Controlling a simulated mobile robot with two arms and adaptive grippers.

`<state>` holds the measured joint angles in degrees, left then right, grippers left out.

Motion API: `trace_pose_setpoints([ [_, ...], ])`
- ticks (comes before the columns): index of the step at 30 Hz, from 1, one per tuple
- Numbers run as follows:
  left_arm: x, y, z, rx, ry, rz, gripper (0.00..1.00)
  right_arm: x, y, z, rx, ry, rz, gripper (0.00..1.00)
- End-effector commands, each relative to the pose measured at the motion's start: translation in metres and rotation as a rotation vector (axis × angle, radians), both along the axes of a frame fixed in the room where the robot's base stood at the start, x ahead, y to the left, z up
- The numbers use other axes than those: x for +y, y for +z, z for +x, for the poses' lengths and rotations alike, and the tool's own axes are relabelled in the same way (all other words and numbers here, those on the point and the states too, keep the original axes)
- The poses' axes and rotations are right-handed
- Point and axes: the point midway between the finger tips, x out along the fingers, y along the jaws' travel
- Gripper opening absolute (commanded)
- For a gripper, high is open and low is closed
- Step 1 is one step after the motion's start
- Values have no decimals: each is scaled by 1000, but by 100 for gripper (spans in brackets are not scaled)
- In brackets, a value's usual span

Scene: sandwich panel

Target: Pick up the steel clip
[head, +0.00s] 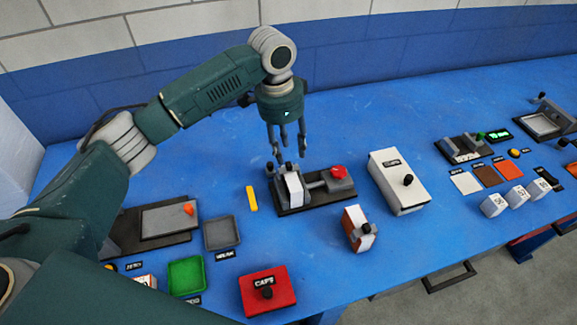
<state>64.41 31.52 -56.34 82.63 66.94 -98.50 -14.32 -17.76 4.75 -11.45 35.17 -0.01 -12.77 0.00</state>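My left gripper (290,154) points down above a dark fixture (317,206) on the blue table. Its fingers are apart and I see nothing between them. The fixture holds a white-and-grey block (293,188) at its left and a red knob (338,172) at its right. Small dark knobs stand just behind the block, below the fingertips. A white and orange-brown block (354,222) stands to the front right, with a grey clip-like part (366,238) against its side. I cannot tell for sure which part is the steel clip. My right gripper is not in view.
A red box (267,290), green tray (187,276) and grey tray (221,234) are in front. Tiles and small white blocks are at right.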

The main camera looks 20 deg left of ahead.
Motion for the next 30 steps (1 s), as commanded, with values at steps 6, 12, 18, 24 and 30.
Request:
trace_pose_setpoints([
  [6, 3, -23, -1, 5, 2, 2, 39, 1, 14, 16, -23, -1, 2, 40],
  [12, 2, -50, 1, 2, 0, 1, 39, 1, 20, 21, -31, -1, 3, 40],
  [18, 1, -55, 2, -1, -1, 0, 39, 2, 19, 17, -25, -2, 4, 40],
  [24, 1, -54, 2, -1, -1, 1, 17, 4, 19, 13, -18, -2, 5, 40],
  [30, 1, -54, 2, -1, -1, 1, 0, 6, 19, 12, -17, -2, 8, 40],
])
